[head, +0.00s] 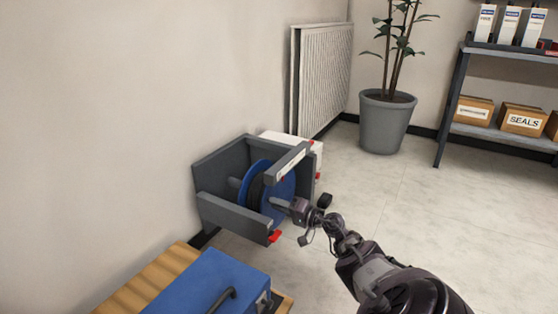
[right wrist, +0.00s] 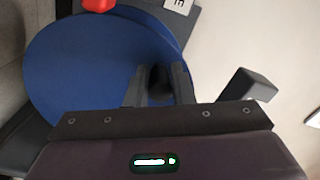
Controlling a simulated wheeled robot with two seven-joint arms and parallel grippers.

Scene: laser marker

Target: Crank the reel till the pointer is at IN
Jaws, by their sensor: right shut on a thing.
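The reel (head: 256,183) has blue side discs and sits in a dark grey open frame (head: 232,217) against the wall. My right gripper (head: 284,204) is at the near face of the reel, low on the disc. In the right wrist view its two fingers (right wrist: 160,88) are closed around a dark crank handle (right wrist: 159,78), in front of the blue disc (right wrist: 80,62). A pale label strip (head: 291,164) lies on the frame's upper bar; its lettering is too small to read. A red part (head: 275,237) shows at the frame's lower front corner. I cannot tell which mark the pointer is at.
A blue case (head: 205,285) on a wooden pallet (head: 150,284) stands in front of the reel. A white box (head: 300,142) is behind it. A radiator (head: 322,80), plant pot (head: 384,122) and shelf (head: 500,132) stand farther back. The floor at right is clear.

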